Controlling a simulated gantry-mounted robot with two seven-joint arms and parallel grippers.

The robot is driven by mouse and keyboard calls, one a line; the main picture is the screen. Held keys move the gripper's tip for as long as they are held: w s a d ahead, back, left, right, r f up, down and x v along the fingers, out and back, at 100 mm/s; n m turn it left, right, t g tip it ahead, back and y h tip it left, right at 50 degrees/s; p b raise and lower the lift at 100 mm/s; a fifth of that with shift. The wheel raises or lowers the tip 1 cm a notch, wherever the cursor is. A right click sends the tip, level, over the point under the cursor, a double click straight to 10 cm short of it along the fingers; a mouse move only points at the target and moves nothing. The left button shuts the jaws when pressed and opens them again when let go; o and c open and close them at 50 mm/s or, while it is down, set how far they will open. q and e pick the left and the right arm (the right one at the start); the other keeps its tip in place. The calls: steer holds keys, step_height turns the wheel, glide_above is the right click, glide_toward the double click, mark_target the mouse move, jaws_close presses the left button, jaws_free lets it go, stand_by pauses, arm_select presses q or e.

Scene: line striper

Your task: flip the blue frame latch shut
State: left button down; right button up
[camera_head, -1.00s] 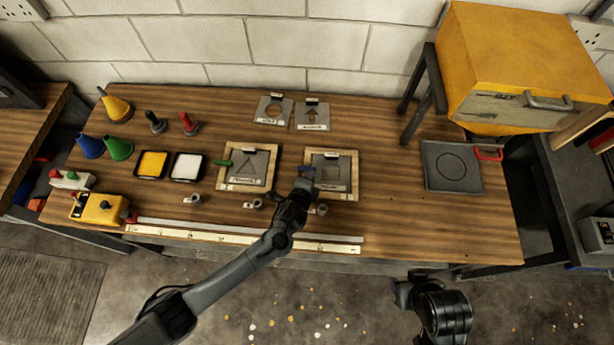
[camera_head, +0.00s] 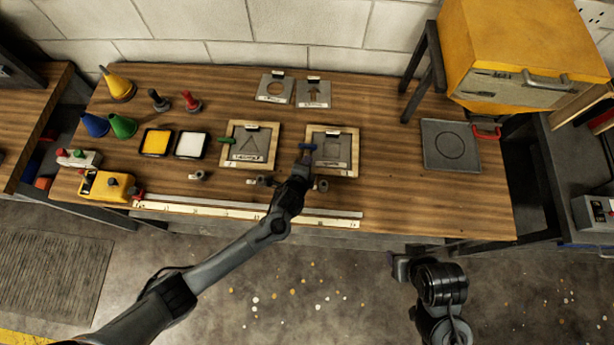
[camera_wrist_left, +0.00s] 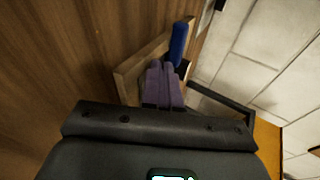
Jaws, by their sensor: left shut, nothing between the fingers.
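The blue frame latch (camera_head: 308,147) lies across the left edge of the right-hand wooden frame (camera_head: 333,129) in the head view. In the left wrist view the blue latch (camera_wrist_left: 178,42) is a rod just beyond my fingertips; whether they touch it I cannot tell. My left gripper (camera_head: 304,160) is at the near side of the latch, over the frame's left edge. Its purple fingers (camera_wrist_left: 162,66) are together and empty. My right gripper (camera_head: 395,262) hangs in front of the table, far from the latch; its jaws are unclear.
A second wooden frame (camera_head: 250,125) with a green latch (camera_head: 228,140) is to the left. Small metal fittings and a long ruler-like strip (camera_head: 250,212) lie near the front edge. A grey plate (camera_head: 450,146) is at right. Wood between the right frame and the plate is clear.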

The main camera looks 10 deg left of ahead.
arm_select(q)
steer(key=s, duration=0.1)
steer(key=s+d+r, duration=0.1)
steer(key=s, duration=0.2)
steer(key=shift+d+r, duration=0.15)
steer(key=shift+r, duration=0.05)
steer(key=v, duration=0.3)
steer(key=d+v, duration=0.1)
steer(key=v, duration=0.1)
steer(key=shift+s+r, duration=0.1)
steer(key=shift+r, duration=0.1)
steer(key=shift+s+r, duration=0.4)
steer(key=shift+s, duration=0.2)
arm_select(e)
steer(key=shift+s+d+r, duration=0.3)
steer(key=shift+r, duration=0.05)
